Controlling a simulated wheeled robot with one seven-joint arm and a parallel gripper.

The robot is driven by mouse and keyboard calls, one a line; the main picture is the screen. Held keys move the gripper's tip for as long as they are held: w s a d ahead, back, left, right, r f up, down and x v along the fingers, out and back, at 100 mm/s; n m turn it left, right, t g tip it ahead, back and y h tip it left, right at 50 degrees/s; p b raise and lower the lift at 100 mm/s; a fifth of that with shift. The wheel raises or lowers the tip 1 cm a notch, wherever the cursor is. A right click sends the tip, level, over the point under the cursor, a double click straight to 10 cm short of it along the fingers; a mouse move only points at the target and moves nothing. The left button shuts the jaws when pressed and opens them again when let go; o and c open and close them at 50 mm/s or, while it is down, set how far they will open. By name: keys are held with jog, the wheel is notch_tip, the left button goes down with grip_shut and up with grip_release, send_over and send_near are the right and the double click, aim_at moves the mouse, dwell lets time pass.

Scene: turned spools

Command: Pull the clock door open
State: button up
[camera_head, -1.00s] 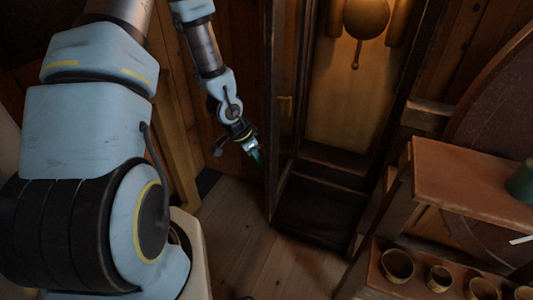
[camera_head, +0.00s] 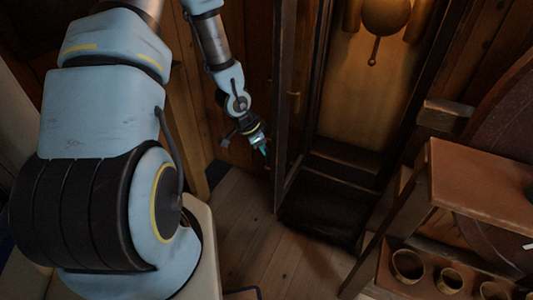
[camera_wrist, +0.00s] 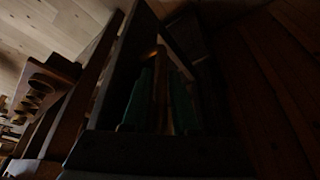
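The clock case (camera_head: 350,150) stands tall and dark, its lit inside and round pendulum showing. Its door (camera_head: 283,190) stands swung out at the case's left side, seen nearly edge-on. A small brass-coloured piece, seemingly the handle (camera_head: 293,98), shows dimly on the door. My gripper (camera_head: 265,151) is just left of the door, lower than that piece in the picture. In the dark wrist view its two green fingers (camera_wrist: 160,100) are apart.
A wooden shelf stand (camera_head: 480,185) with several small bowls (camera_head: 408,264) stands right of the clock. A large round dark disc (camera_head: 500,125) leans behind it. The plank floor (camera_head: 245,225) is clear in front of the door.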

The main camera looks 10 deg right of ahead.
jog(key=p+v, duration=0.2)
jog(key=v, duration=0.8)
jog(key=shift+a+r, duration=0.2)
jog(key=shift+r, duration=0.15)
